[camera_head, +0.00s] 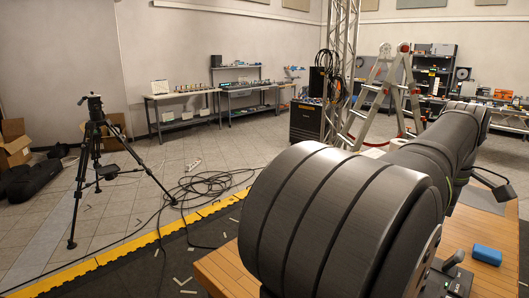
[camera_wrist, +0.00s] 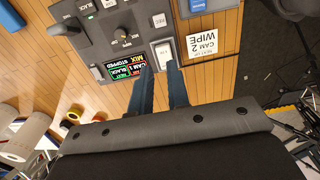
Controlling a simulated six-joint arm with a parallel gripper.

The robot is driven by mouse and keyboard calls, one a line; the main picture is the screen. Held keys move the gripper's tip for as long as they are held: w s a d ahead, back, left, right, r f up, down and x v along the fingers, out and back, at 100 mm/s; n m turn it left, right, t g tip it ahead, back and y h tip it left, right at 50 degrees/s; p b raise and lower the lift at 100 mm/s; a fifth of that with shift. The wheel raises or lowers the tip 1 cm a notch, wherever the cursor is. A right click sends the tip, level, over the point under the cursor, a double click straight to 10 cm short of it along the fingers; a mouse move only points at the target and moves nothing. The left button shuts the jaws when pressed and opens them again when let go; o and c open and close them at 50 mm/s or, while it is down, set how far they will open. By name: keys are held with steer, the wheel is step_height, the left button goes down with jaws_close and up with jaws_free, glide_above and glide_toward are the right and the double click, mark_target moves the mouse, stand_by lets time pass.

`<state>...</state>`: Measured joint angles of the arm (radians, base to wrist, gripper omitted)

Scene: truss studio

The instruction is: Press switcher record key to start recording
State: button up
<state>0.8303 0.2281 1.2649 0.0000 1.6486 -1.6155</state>
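The switcher (camera_wrist: 112,38) is a dark grey panel on the wooden table in the wrist view, with a lever, a knob and several pale keys. Its small screen (camera_wrist: 126,68) shows "MIX", "STOPPED" and "CAM 1". A large white key (camera_wrist: 161,48) sits near the panel's lower right edge; its lettering is too small to read. My gripper (camera_wrist: 161,67) is open and empty, its two dark blue fingers apart, with the tips just below this white key in the picture. I cannot tell whether they touch anything. In the head view, only part of the switcher (camera_head: 449,281) shows beside my arm.
A white card (camera_wrist: 203,49) reading "CAM 2 WIPE" lies right of the panel. A blue block (camera_head: 487,254) rests on the wooden table (camera_head: 215,272). A tripod (camera_head: 92,150) and cables are on the floor.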

jaws_close()
stand_by(0.8)
stand_by(0.5)
step_height(320, 180, down, 13)
steer(key=s+m+t+y, duration=0.1)
steer(key=m+t+y, duration=0.2)
steer(key=m+t, duration=0.5)
steer(key=m, duration=0.6)
steer(key=shift+d+t, duration=0.2)
steer(key=shift+t, duration=0.1)
steer(key=shift+f, duration=0.2)
steer(key=shift+f, duration=4.25)
